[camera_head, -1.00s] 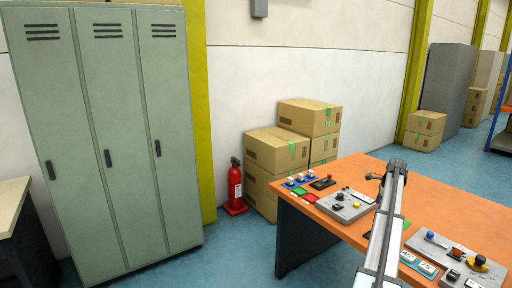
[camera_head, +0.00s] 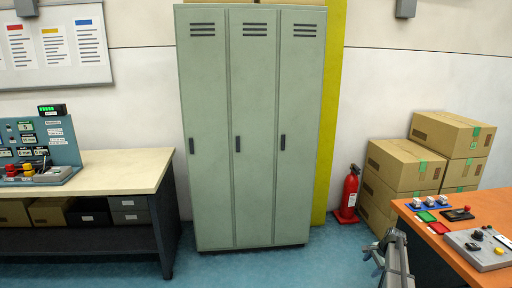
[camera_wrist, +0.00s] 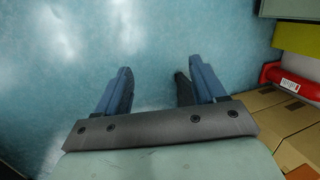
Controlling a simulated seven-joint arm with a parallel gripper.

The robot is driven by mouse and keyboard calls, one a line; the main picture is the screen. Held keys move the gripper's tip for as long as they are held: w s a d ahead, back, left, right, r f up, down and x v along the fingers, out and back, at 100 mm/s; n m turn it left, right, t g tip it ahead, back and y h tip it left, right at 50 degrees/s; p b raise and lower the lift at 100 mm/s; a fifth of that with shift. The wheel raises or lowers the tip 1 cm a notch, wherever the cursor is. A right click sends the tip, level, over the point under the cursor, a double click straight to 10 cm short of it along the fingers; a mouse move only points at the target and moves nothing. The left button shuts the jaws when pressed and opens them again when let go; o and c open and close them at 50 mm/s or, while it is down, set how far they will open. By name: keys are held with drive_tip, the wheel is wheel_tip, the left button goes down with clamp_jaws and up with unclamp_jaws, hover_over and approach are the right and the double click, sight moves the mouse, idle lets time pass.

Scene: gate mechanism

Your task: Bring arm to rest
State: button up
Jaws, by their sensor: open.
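My gripper (camera_wrist: 155,88) is open and empty in the wrist view. Its two blue-grey fingers stand apart, with only the blue floor (camera_wrist: 150,35) beyond them. In the head view, part of my arm (camera_head: 394,255) shows at the lower right, just left of the orange table (camera_head: 425,222). The fingertips are not clear in that view.
A green locker (camera_head: 252,130) stands against the wall. A red fire extinguisher (camera_head: 349,190) and stacked cardboard boxes (camera_head: 400,165) stand right of it. A workbench (camera_head: 125,172) with a control panel (camera_head: 48,142) is at the left. The floor (camera_head: 235,265) before the locker is clear.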

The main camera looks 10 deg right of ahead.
drive_tip(key=s+a+f+n+g, duration=0.2)
drive_tip(key=s+a+f+n, duration=0.2)
drive_tip(key=s+a+f, duration=0.8)
drive_tip(key=s+a+f+n+g, duration=0.3)
drive_tip(key=s+a+f, duration=0.45)
drive_tip(key=a, duration=0.85)
drive_tip(key=s+a+f+n+g, duration=0.1)
drive_tip(key=s+a+f+n, duration=0.1)
drive_tip(key=s, duration=0.9)
drive_tip(key=s+a+f+n+g+h, duration=0.1)
drive_tip(key=s+a+n+g, duration=0.1)
drive_tip(key=s+a+n, duration=0.2)
drive_tip(key=s+a+f+n+g, duration=0.2)
drive_tip(key=s+a, duration=0.6)
drive_tip(key=s, duration=0.9)
drive_tip(key=shift+s+f+n+h, duration=0.3)
drive_tip(key=shift+s+n, duration=0.1)
drive_tip(key=shift+n, duration=0.6)
drive_tip(key=shift+a, duration=0.1)
drive_tip(key=shift+c, duration=0.5)
